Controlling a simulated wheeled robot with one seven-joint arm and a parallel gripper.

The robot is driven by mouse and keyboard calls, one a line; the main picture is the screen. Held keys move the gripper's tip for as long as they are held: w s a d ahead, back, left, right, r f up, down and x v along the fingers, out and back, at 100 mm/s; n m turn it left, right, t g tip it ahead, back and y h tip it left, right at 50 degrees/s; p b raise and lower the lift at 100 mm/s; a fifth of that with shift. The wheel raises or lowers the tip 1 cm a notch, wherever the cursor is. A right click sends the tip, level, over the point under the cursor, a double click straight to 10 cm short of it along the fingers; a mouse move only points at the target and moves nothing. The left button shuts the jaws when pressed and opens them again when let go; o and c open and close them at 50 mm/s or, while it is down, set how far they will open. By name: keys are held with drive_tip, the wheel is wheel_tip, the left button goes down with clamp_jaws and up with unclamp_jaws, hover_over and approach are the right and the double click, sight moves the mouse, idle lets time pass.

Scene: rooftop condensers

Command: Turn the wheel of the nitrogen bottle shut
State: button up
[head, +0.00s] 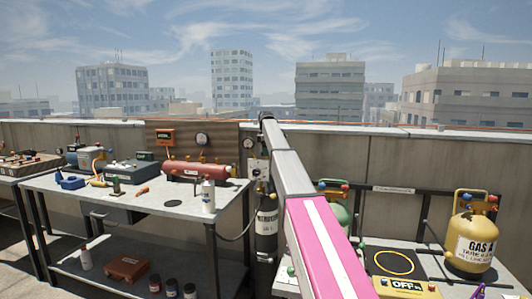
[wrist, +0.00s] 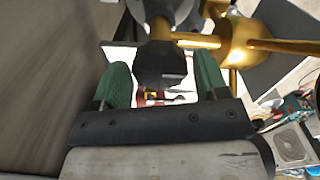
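The nitrogen bottle (head: 266,238) is a dark cylinder with a white label, standing upright between the two benches in the head view. Its top is hard to make out there behind my arm. In the wrist view a brass valve body (wrist: 235,42) with a stem runs across the top. A dark block-like piece (wrist: 162,66), perhaps the wheel seen edge-on, lies between my green fingertips. My gripper (wrist: 163,80) is open, one finger on each side of this piece, with gaps visible. Contact is not visible. In the head view my gripper is too small to read.
The left bench (head: 110,195) holds a red tank (head: 196,171), a white bottle (head: 208,195) and tools. A hose (head: 236,236) runs near the nitrogen bottle. The right bench carries a yellow gas bottle (head: 472,235) and a yellow box marked OFF (head: 405,288). A wall stands behind.

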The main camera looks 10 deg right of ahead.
drive_tip(key=c, duration=0.5)
drive_tip(key=shift+c, duration=0.2)
drive_tip(key=shift+m, duration=0.3)
drive_tip(key=m, duration=0.3)
drive_tip(key=shift+m, duration=2)
drive_tip(key=o, duration=0.9)
